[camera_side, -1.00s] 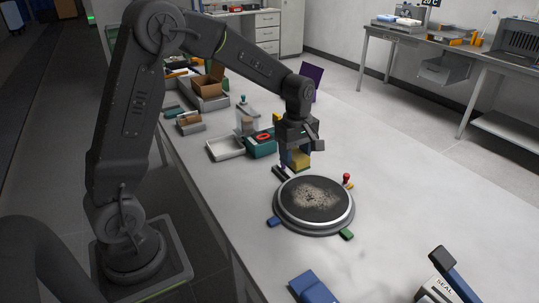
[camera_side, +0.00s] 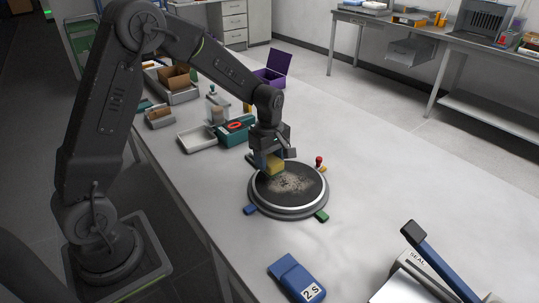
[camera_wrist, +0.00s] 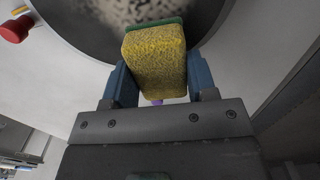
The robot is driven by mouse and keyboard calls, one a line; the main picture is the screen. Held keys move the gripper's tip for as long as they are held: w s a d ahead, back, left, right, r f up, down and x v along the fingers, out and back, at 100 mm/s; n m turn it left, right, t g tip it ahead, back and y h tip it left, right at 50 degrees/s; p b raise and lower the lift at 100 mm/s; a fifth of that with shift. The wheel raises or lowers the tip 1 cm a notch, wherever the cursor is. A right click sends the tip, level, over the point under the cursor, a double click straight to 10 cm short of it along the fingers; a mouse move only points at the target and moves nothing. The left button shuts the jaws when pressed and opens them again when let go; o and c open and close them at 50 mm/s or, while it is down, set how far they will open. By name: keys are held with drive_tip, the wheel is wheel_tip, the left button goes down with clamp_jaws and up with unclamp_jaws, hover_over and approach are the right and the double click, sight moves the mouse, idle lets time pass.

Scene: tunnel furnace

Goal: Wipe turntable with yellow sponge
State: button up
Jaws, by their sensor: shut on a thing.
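The turntable (camera_side: 290,207) is a round dark disc with a light metal rim on the white table. A patch of pale dust (camera_side: 293,184) lies around its middle. It also shows at the top of the wrist view (camera_wrist: 70,25). My gripper (camera_side: 268,168) is shut on the yellow sponge (camera_wrist: 155,62), which has a green layer on its far end. In the side view the sponge (camera_side: 274,166) is at the back left part of the disc, low over it or touching; I cannot tell which.
A red knob (camera_side: 319,160) stands by the turntable's back right edge. Blue (camera_side: 250,209) and green (camera_side: 322,216) tabs stick out at its front. A teal box (camera_side: 236,130) and white tray (camera_side: 197,139) lie behind left. A blue case (camera_side: 296,278) and sealer (camera_side: 430,275) are in front.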

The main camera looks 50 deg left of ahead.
drive_tip(key=shift+f, duration=1.05)
idle(0.5)
